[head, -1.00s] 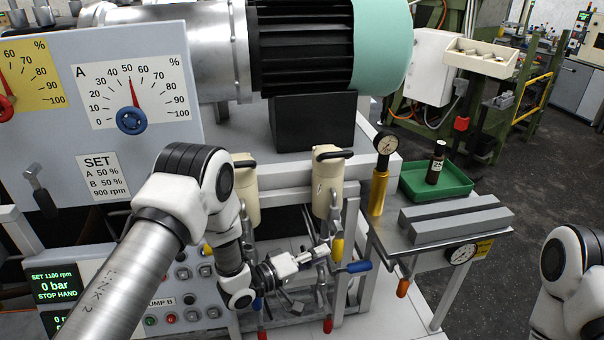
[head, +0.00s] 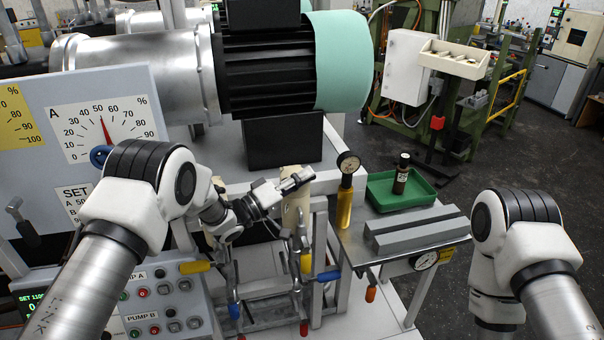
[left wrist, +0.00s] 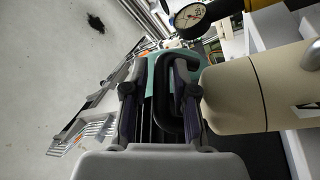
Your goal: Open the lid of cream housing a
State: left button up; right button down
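A cream housing (head: 295,215) stands upright below the grey motor block, with its top partly hidden by my left gripper (head: 300,178). No letter is legible on it. In the left wrist view its cream body (left wrist: 282,85) and wider lid (left wrist: 228,97) are together, so the lid looks closed. A black loop handle (left wrist: 165,122) on the lid shows between the two spread fingers of my left gripper (left wrist: 158,90), closer to the right finger. I cannot tell whether they touch. The second cream housing is hidden behind my left arm. My right gripper is out of view.
A dial gauge on a yellow handle (head: 345,200) stands just right of the housing. Coloured lever handles, one blue (head: 327,276), stick out below. A side table holds grey bars (head: 415,232) and a green tray (head: 395,200) with a dark bottle (head: 402,175).

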pick_arm(q)
jog(key=shift+a, duration=0.1)
grip_shut()
jog(key=shift+r, duration=0.1)
